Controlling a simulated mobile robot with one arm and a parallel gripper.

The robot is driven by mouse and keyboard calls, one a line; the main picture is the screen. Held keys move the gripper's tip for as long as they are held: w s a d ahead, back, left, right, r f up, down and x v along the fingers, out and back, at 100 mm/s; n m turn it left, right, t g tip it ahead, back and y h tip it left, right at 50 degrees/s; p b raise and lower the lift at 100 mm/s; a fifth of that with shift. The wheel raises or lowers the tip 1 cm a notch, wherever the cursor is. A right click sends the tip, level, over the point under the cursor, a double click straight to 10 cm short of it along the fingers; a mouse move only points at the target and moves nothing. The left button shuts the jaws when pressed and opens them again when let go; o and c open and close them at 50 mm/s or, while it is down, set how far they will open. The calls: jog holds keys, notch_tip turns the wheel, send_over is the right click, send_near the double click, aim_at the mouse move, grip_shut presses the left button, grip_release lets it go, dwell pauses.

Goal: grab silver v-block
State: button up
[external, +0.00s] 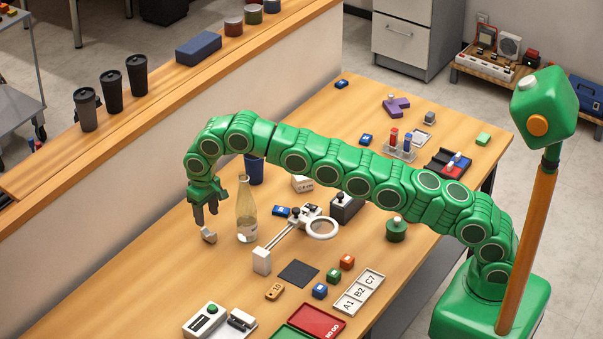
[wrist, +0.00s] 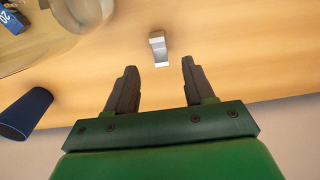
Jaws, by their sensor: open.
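The silver v-block (external: 208,235) is a small grey metal block on the wooden table, left of a clear glass bottle (external: 246,215). In the wrist view the v-block (wrist: 159,49) lies just beyond the fingertips, roughly centred between them. My gripper (external: 205,218) hangs just above the v-block, its dark fingers pointing down. In the wrist view the gripper (wrist: 159,66) is open, with nothing between its fingers. Part of the bottle (wrist: 55,30) shows at the upper left of that view.
A dark blue cup (external: 254,170) stands behind the bottle. The table (external: 130,285) is clear to the left and front of the v-block. A raised ledge (external: 150,120) runs along the far side.

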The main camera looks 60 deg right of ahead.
aim_at(209, 235)
jog(key=shift+a+f, duration=0.15)
jog(key=shift+f, duration=0.25)
jog(key=shift+d+f, duration=0.2)
jog(key=shift+f, duration=3.55)
grip_shut()
